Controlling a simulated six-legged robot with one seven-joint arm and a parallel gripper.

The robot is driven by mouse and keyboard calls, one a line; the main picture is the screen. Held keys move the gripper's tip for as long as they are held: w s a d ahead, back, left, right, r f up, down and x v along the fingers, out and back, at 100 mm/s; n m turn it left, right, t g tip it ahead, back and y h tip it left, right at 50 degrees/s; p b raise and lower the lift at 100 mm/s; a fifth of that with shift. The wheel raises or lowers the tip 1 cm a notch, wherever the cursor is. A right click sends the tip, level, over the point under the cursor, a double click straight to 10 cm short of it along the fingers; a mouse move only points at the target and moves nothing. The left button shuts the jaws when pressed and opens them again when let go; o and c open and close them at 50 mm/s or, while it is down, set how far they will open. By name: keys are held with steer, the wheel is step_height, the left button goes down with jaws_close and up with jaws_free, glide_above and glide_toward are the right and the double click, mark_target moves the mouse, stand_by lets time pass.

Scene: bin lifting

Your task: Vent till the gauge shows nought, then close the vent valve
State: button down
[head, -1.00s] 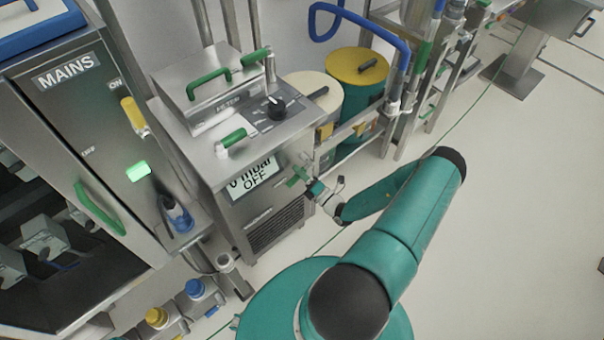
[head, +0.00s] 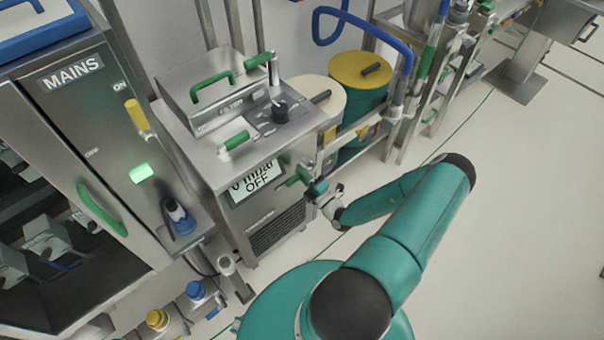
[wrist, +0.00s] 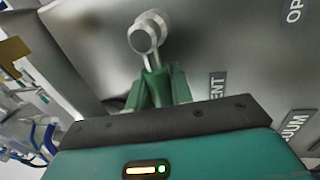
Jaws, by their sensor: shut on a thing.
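The vent valve has a green lever (head: 297,176) at the right front edge of the steel cabinet, and its round metal hub (wrist: 148,33) shows in the wrist view. My gripper (wrist: 158,88) is shut on the lever; its fingers hide much of it. A partly hidden label (wrist: 217,88) beside it reads "ENT". In the head view my gripper (head: 317,188) is at the lever, in front of the cabinet's right side. The gauge display (head: 257,180) reads "0 mbar" with "OFF" below; the upper line is partly cut off.
A "MAINS" cabinet (head: 88,130) with a lit green button stands at left. Yellow-lidded and cream-lidded drums (head: 360,68) stand behind. The floor (head: 520,220) at right is clear.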

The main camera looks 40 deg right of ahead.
steer(key=shift+r, duration=0.1)
steer(key=c, duration=1.3)
jaws_free()
steer(key=shift+o, duration=0.2)
steer(key=shift+s, duration=0.15)
steer(key=s+f, duration=0.2)
steer(key=s, duration=1.1)
steer(key=shift+s+d+f, duration=0.15)
steer(key=shift+f, duration=0.25)
